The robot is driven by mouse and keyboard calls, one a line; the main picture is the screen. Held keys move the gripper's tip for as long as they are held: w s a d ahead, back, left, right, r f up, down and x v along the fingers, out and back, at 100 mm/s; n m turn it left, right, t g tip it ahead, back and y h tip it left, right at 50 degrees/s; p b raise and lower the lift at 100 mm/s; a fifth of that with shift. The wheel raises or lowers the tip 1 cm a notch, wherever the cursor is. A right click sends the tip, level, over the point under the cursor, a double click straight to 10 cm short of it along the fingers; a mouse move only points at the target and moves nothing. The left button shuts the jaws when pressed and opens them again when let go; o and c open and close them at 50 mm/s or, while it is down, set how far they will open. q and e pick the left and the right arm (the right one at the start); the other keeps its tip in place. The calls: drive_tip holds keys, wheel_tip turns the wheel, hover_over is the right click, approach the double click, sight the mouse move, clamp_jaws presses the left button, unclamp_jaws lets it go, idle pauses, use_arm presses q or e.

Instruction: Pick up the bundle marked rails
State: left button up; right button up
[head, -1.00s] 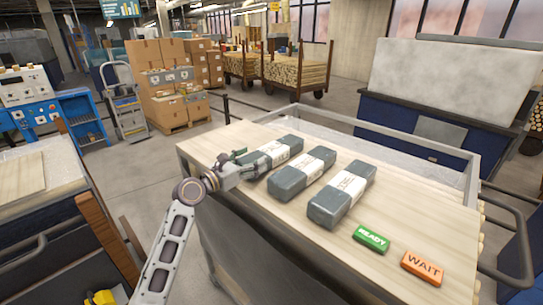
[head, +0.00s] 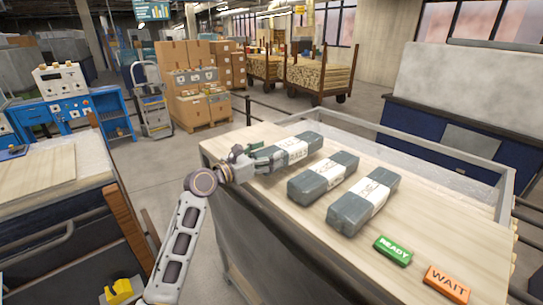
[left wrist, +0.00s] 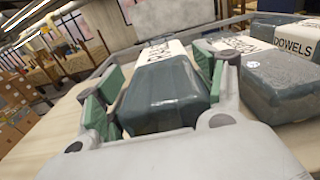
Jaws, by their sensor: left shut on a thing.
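Three grey-wrapped bundles with white paper bands lie in a row on the wooden cart top. My left gripper (head: 258,159) is shut on the near end of the leftmost bundle (head: 308,139), its arm coming in over the cart's left edge. In the left wrist view the green-padded fingers (left wrist: 160,92) flank this dark grey bundle (left wrist: 165,100). Its band lettering is partly legible and seems to start with "RA". I cannot tell whether it is clear of the cart top. The middle bundle (head: 340,163) and right bundle (head: 350,214) lie free. My right gripper is out of view.
The wooden cart top (head: 290,215) also holds a green READY block (head: 393,251) and an orange WAIT block (head: 447,284). A low clear guard with a grey rail (head: 425,143) bounds the back.

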use_arm(q)
drive_tip(key=b+v, duration=0.1)
drive_tip(key=v, duration=1.5)
drive_tip(key=shift+r+b, duration=0.15)
drive_tip(key=shift+b, duration=0.25)
drive_tip(key=shift+r, duration=0.1)
